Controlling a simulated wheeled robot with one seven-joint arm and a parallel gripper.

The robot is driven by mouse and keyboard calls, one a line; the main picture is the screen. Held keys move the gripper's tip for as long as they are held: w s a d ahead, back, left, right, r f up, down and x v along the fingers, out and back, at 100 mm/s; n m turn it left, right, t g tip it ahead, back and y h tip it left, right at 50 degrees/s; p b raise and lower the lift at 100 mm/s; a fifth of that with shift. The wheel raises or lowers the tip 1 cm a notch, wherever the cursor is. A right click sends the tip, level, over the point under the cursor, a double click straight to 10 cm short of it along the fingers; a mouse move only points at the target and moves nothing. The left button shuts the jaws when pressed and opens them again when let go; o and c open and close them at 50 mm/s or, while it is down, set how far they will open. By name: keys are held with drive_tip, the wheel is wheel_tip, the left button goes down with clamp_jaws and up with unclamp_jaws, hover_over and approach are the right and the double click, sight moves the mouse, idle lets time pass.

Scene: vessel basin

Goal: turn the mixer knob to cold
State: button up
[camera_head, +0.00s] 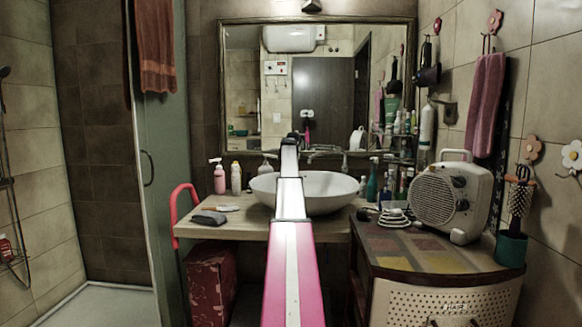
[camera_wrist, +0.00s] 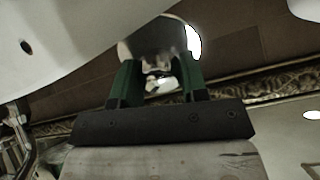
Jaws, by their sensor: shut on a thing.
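In the wrist view my gripper (camera_wrist: 160,68) has two green fingers, one on each side of a small pale and shiny part of the mixer knob (camera_wrist: 158,62). The fingers are shut on it. A dark, rounded shiny surface with a bright highlight lies just beyond the fingertips; I cannot tell which part of the mixer it is. In the head view my pink and white arm reaches forward over the white vessel basin (camera_head: 335,193), and the gripper end and most of the mixer are hidden behind it. The knob's turn angle cannot be read.
The wooden counter (camera_head: 240,229) holds a pink bottle (camera_head: 219,178) and a dark pouch (camera_head: 208,217) left of the basin. Several bottles and a beige heater (camera_head: 440,198) stand to the right. A framed mirror (camera_head: 250,90) is behind the basin.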

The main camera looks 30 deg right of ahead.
drive_tip(key=shift+m, duration=0.4)
drive_tip(key=o, duration=0.9)
drive_tip(key=v, duration=1.1)
drive_tip(key=shift+w, duration=0.1)
drive_tip(key=shift+w+a, duration=0.1)
drive_tip(key=shift+a, duration=0.05)
